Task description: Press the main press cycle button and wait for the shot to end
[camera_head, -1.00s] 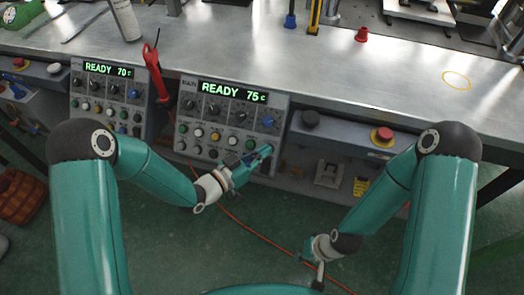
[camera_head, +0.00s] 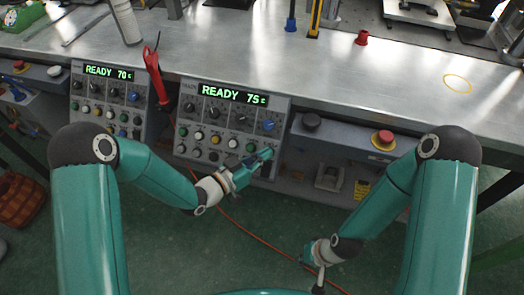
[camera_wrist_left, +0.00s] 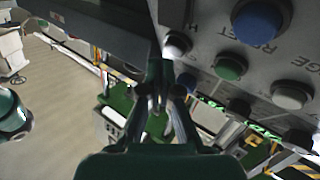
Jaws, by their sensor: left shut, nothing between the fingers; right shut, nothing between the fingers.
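The main press control panel (camera_head: 183,120) stands under the bench's front edge, with a green READY 75 display (camera_head: 234,95) and rows of knobs and buttons. My left gripper (camera_head: 268,154) is shut and empty at the panel's lower right corner. In the left wrist view its fingers (camera_wrist_left: 160,75) are together, close to the panel face, beside a white button (camera_wrist_left: 178,45). A green button (camera_wrist_left: 230,67) and a blue button (camera_wrist_left: 258,22) are to their right. I cannot tell whether the fingertips touch a button. My right gripper (camera_head: 318,284) is shut and empty, low over the floor.
A second panel (camera_head: 110,100) reading READY 70 is on the left, with a red-handled tool (camera_head: 157,78) hanging between the panels. An orange cable (camera_head: 255,237) crosses the floor.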

